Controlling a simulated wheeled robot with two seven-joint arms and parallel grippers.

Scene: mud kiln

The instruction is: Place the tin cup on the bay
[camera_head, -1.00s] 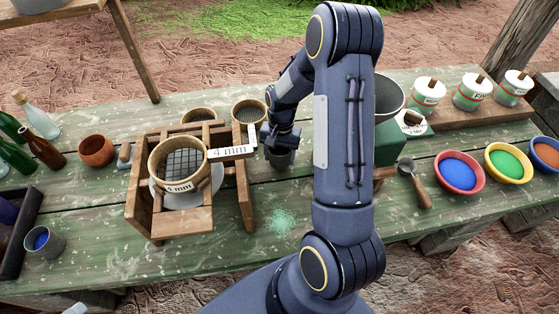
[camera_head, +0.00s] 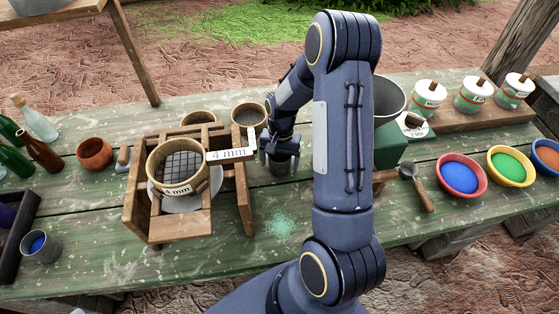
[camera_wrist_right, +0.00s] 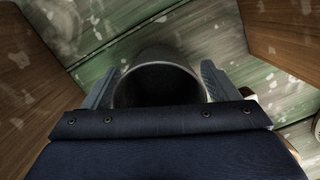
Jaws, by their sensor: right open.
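A dark grey tin cup (camera_head: 280,166) stands on the green table, right of the wooden sieve stand. My right gripper (camera_head: 279,152) is over it with its fingers pointing down, one on each side of the rim. In the right wrist view the cup's dark mouth (camera_wrist_right: 158,85) lies between the two open fingers. I cannot tell if either finger touches the cup. Another metal cup (camera_head: 42,246) with blue contents stands at the front left. I cannot tell which spot is the bay. My left gripper is out of view.
The wooden stand (camera_head: 180,222) with a 4 mm sieve (camera_head: 178,165) is close on the left. A green box (camera_head: 391,146) is on the right, beside a scoop (camera_head: 416,184) and colour bowls (camera_head: 459,174). Green powder (camera_head: 281,225) lies in front of the cup.

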